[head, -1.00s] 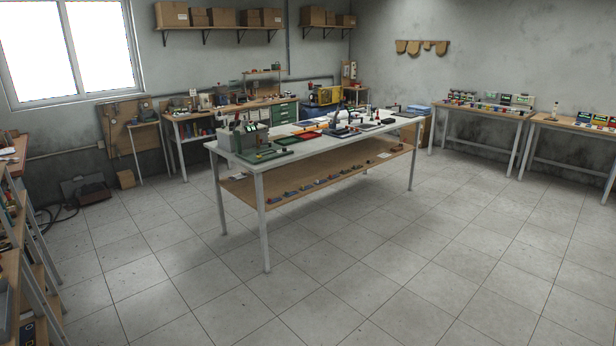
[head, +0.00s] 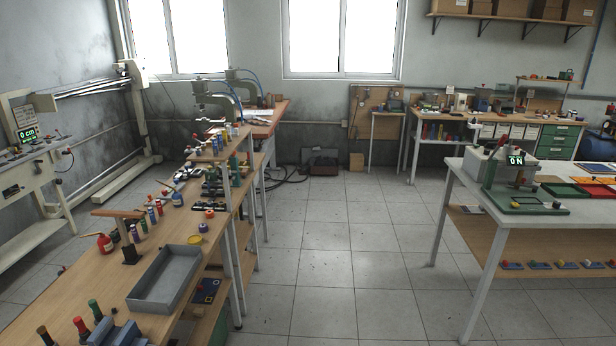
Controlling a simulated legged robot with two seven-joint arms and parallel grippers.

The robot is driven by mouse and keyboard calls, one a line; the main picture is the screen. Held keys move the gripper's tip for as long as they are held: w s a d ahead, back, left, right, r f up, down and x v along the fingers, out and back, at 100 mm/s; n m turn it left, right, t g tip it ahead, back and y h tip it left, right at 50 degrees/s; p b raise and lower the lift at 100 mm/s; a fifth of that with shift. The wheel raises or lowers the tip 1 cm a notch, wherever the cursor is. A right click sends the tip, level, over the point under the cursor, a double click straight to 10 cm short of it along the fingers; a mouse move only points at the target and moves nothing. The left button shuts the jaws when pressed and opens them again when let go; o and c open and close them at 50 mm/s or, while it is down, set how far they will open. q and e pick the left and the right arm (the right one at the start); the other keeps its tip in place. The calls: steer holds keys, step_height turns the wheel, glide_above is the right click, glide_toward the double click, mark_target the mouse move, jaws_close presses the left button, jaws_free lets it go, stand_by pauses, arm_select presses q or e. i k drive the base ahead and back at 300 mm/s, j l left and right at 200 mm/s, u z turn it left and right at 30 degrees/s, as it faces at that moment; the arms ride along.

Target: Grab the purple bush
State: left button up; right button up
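On the left wooden bench (head: 75,285), near its right edge, a small purple or dark blue ring-like piece (head: 203,227) sits close to an orange-red ring (head: 209,213) and a yellow ring (head: 194,239). It is too small to tell for sure whether this piece is the purple bush. Neither of my grippers is in view.
A grey open tray (head: 134,297) lies on the left bench, with several coloured-handled tools behind it. A white table (head: 560,236) stands at the right with a green-based force device (head: 525,206). Tiled floor between them is clear.

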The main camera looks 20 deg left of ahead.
mark_target(203, 228)
steer(key=i+u, duration=0.45)
steer(key=i+l+u, duration=0.1)
steer(key=i+u, duration=0.3)
steer(key=i+l+u, duration=0.25)
steer(key=i+u, duration=0.2)
steer(key=i+l+u, duration=0.7)
steer(key=l+u, duration=0.15)
